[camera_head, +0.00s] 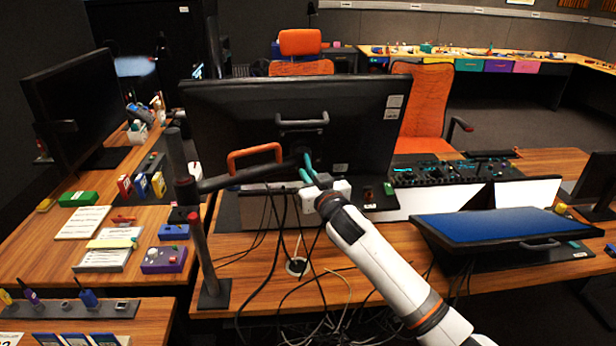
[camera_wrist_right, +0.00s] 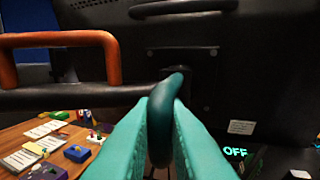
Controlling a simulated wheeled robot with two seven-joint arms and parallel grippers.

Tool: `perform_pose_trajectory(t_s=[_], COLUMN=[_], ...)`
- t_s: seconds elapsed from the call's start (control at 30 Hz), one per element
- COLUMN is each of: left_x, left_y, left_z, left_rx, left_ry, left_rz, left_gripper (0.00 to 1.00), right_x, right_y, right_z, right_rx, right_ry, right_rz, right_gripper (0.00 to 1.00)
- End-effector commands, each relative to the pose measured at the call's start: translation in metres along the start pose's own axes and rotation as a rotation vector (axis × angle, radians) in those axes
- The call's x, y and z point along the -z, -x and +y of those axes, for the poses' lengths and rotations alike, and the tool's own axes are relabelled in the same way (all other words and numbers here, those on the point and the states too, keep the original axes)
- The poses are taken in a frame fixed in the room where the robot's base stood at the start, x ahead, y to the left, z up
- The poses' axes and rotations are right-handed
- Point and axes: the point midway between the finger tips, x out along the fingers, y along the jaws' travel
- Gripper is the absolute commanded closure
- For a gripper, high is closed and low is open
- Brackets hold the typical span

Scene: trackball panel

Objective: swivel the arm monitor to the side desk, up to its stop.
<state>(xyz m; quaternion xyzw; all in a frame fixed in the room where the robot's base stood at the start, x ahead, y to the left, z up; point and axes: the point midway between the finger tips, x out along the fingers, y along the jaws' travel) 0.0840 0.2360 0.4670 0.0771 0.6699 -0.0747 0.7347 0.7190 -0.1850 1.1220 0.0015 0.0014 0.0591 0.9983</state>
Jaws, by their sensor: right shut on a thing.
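The arm monitor (camera_head: 250,115) is a large black screen with its back to me, in the middle of the head view. A black swing arm (camera_head: 225,180) joins it to a dark post (camera_head: 180,165) on the left. An orange handle (camera_head: 254,150) stands on that arm, and a black handle (camera_head: 302,122) is on the monitor's back. My right gripper (camera_head: 306,166) has teal fingers near the arm's monitor end. In the wrist view they are shut on a dark teal handle (camera_wrist_right: 166,105), below the mount. My left gripper is not in view.
The side desk (camera_head: 45,255) at left holds papers, small coloured boxes and another monitor (camera_head: 75,105). A red-topped upright rod (camera_head: 203,250) stands between it and my arm. Cables hang below the monitor. A blue-screened panel (camera_head: 505,224) lies at right.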

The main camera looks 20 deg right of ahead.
Motion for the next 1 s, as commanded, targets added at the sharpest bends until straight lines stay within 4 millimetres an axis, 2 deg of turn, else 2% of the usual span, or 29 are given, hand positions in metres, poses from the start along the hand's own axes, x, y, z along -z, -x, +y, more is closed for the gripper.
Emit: perform_pose_trajectory(t_s=[0.03, 0.5, 0.77, 0.8, 0.87, 0.9, 1.0], left_x=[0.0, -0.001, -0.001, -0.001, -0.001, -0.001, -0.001], left_y=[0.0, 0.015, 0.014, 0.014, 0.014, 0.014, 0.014], left_z=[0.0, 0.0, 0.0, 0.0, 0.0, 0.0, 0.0], left_rx=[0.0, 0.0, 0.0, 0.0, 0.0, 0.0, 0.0], left_ry=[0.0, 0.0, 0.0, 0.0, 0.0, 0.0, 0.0], left_rz=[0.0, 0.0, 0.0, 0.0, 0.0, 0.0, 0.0], left_gripper=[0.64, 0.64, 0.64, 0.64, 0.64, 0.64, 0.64], right_x=[-0.001, -0.004, -0.004, -0.005, -0.005, -0.004, -0.003], right_y=[0.0, 0.001, 0.001, 0.001, 0.001, 0.001, 0.001], right_z=[-0.006, -0.024, -0.024, -0.024, -0.024, -0.023, -0.022], right_rx=[0.012, -0.03, -0.031, -0.032, -0.032, -0.033, -0.035], right_ry=[0.007, 0.004, 0.002, 0.002, 0.001, 0.001, 0.0], right_rz=[0.0, -0.004, -0.006, -0.006, -0.007, -0.006, -0.005], right_gripper=[1.0, 1.0, 1.0, 0.83, 0.73, 0.69, 0.69])
